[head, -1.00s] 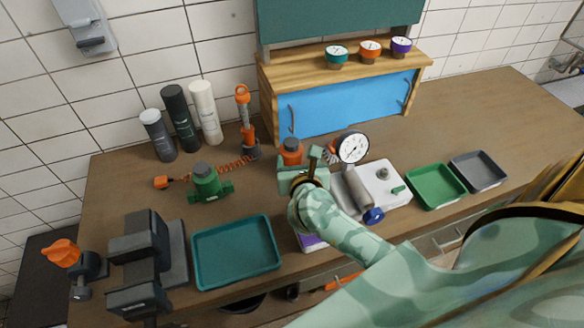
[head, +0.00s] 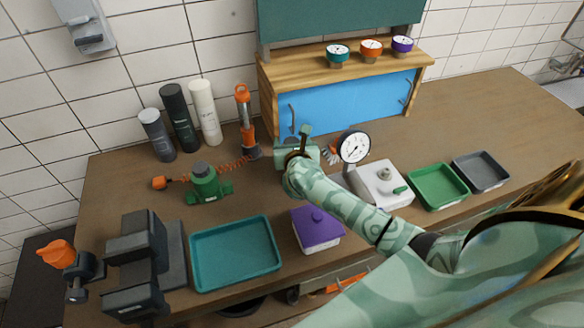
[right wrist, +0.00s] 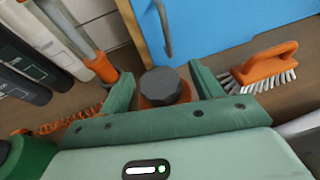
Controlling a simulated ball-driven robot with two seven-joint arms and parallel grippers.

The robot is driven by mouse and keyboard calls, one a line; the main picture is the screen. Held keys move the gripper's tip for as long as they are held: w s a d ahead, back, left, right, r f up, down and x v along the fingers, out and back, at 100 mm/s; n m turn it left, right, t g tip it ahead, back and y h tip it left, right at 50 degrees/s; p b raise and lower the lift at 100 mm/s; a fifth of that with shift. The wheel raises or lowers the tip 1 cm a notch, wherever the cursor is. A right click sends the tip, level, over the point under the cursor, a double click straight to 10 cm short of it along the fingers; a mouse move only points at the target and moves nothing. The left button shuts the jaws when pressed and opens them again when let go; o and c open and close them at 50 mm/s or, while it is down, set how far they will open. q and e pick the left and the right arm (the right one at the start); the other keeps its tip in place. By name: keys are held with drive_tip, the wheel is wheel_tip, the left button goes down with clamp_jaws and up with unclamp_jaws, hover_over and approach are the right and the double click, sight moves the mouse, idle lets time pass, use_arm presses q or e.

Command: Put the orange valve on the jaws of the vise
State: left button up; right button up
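The orange valve (right wrist: 152,101), with a dark faceted knob on top, stands on the bench in the right wrist view. In the head view it is hidden behind my right gripper (head: 298,146). In the right wrist view the right gripper (right wrist: 168,82) is open, with one finger on each side of the valve; contact cannot be told. The dark grey vise (head: 138,258) stands at the front left of the bench, and nothing shows on its jaws. My left gripper is not in view.
A teal tray (head: 236,254) lies beside the vise, and a purple-lidded box (head: 318,226) is right of it. A green pump-like body (head: 205,184) stands left of my gripper. An orange brush (right wrist: 268,64) and a dial gauge (head: 354,147) are close on the right.

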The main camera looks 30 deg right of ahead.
clamp_jaws()
drive_tip(key=shift+r, duration=0.15)
drive_tip(key=shift+w+r+p, duration=0.1)
drive_tip(key=shift+r+p, duration=0.25)
drive_tip(key=shift+r, duration=0.95)
drive_tip(key=s+a+r+p, duration=0.1)
drive_tip(key=s+r+p, duration=0.1)
drive_tip(key=s+r, duration=0.8)
drive_tip(key=s, duration=0.4)
drive_tip(key=shift+a, duration=0.1)
